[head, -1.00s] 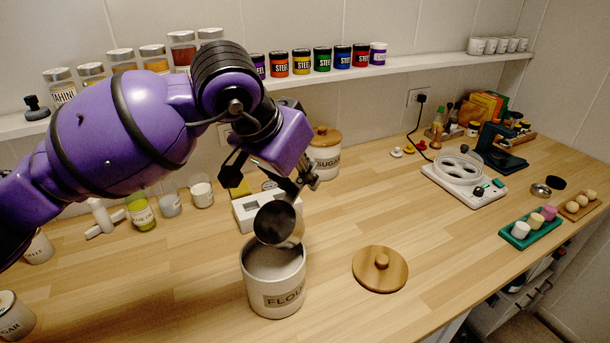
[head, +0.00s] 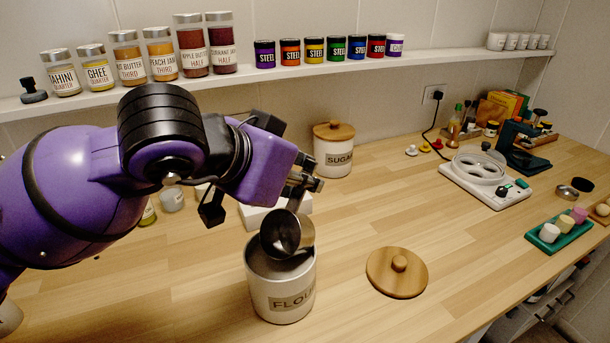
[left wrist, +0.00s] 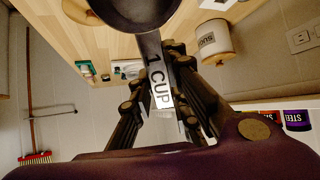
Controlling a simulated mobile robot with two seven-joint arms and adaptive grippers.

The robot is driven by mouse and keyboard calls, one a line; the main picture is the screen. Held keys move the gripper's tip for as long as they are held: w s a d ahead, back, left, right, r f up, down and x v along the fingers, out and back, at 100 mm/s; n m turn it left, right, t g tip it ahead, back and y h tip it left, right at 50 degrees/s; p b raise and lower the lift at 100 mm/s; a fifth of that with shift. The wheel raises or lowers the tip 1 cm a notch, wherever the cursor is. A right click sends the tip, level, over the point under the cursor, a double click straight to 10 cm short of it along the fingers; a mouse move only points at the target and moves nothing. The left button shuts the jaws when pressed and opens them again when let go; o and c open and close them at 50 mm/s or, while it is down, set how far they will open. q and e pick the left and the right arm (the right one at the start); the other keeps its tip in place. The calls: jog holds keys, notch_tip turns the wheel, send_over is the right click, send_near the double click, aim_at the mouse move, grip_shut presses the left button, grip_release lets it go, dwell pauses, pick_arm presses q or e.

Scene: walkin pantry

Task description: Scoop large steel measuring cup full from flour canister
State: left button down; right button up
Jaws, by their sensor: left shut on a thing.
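The flour canister (head: 281,292) is a white cylinder labelled FLOUR, standing open on the wooden counter. Its wooden lid (head: 397,272) lies on the counter to its right. My left gripper (head: 302,186) is shut on the handle of the large steel measuring cup (head: 287,233). The cup is tilted at the canister's mouth, its lower part overlapping the rim; I cannot tell whether it touches the flour. In the left wrist view the handle (left wrist: 157,75) reads 1 CUP and runs between the fingers, and the cup's bowl is cut off at the top. My right gripper is not in view.
The sugar canister (head: 333,155) stands behind, near the wall. A white block-like holder (head: 262,214) is behind the flour canister, partly hidden by my arm. A white device with round wells (head: 485,178) and a green tray (head: 558,232) are at right. The counter around the lid is clear.

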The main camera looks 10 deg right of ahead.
aim_at(293, 203)
pick_arm(q)
jog(key=shift+f, duration=0.65)
jog(key=shift+s+a+f+b, duration=0.1)
jog(key=shift+f+b, duration=0.2)
jog(key=shift+f, duration=0.25)
jog(key=shift+s+a+f+b, duration=0.1)
jog(key=shift+f+b, duration=0.2)
jog(key=shift+f, duration=0.2)
jog(key=shift+s+f, duration=0.1)
jog(key=shift+f, duration=0.4)
jog(key=shift+a+b, duration=0.1)
jog(key=shift+b, duration=0.35)
